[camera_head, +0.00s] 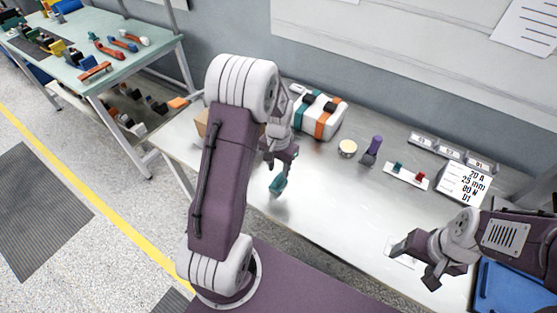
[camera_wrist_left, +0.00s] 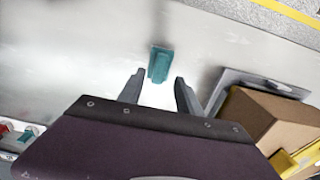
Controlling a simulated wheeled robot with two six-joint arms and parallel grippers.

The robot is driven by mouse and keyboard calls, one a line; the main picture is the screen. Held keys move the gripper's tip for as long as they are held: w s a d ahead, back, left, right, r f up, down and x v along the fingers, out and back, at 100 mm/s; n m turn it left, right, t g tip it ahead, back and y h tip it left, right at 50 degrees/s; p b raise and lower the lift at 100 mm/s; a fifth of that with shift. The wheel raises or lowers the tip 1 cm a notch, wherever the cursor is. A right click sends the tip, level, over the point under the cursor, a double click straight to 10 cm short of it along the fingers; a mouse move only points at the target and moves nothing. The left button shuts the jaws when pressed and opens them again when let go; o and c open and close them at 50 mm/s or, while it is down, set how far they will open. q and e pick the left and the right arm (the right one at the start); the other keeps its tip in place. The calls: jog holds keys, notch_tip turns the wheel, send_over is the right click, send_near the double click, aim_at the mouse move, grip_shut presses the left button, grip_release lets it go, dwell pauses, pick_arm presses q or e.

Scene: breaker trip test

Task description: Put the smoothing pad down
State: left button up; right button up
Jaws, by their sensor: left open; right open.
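The smoothing pad, which I take to be the small teal block (camera_head: 278,185), is on the metal table below my left gripper (camera_head: 283,157). In the left wrist view the teal block (camera_wrist_left: 160,64) appears just beyond the tips of my left gripper (camera_wrist_left: 160,82). The two fingers are spread, with bare table between them, and the block looks free of them. My right gripper (camera_head: 418,262) is open and empty over the table's front right, above a pale flat piece.
A white case with orange and green straps (camera_head: 318,117), a cream disc (camera_head: 347,148), a purple-handled tool (camera_head: 372,147), a white strip with teal and red pieces (camera_head: 407,176) and a printed card (camera_head: 464,184) stand behind. A cardboard box (camera_wrist_left: 265,118) sits beside the left gripper. A blue tray (camera_head: 515,290) is at right.

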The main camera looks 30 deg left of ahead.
aim_at(279, 177)
pick_arm(q)
notch_tip(279, 177, up, 7)
jog(key=s+d+n+t, duration=0.1)
jog(key=s+d, duration=0.6)
jog(key=s, duration=0.5)
jog(key=shift+s+d+f, duration=0.2)
jog(key=shift+s+d, duration=0.1)
jog(key=shift+s, duration=0.05)
